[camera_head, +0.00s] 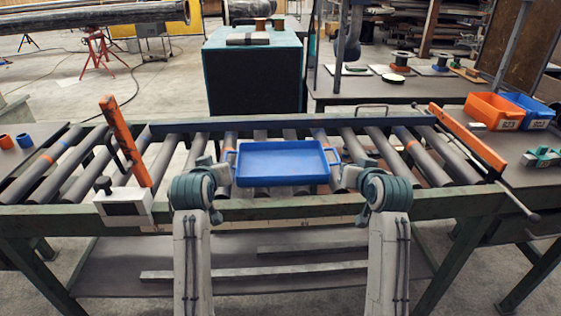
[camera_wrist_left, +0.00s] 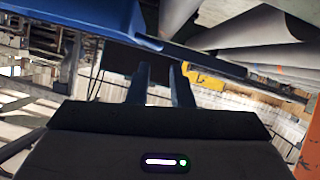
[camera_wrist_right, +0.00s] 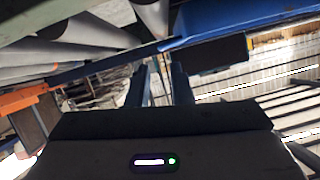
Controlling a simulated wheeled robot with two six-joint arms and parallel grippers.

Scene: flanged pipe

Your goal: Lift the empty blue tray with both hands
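The blue tray (camera_head: 283,163) lies empty and level on the roller conveyor, with a small handle on its left end and another on its right end. My left gripper (camera_head: 225,164) is at the left handle, and my right gripper (camera_head: 343,167) is at the right handle. In the left wrist view the two fingers (camera_wrist_left: 161,78) stand apart beside the tray's edge (camera_wrist_left: 95,18). In the right wrist view the fingers (camera_wrist_right: 158,78) are also apart, by the tray's edge (camera_wrist_right: 225,20). I cannot tell whether either handle lies between the fingers.
The conveyor's rollers (camera_head: 75,171) spread to both sides of the tray. Orange bars (camera_head: 125,140) (camera_head: 467,136) rise at its left and right. An orange bin (camera_head: 494,110) and a blue bin (camera_head: 530,108) stand at the right. A dark teal box (camera_head: 253,75) stands behind.

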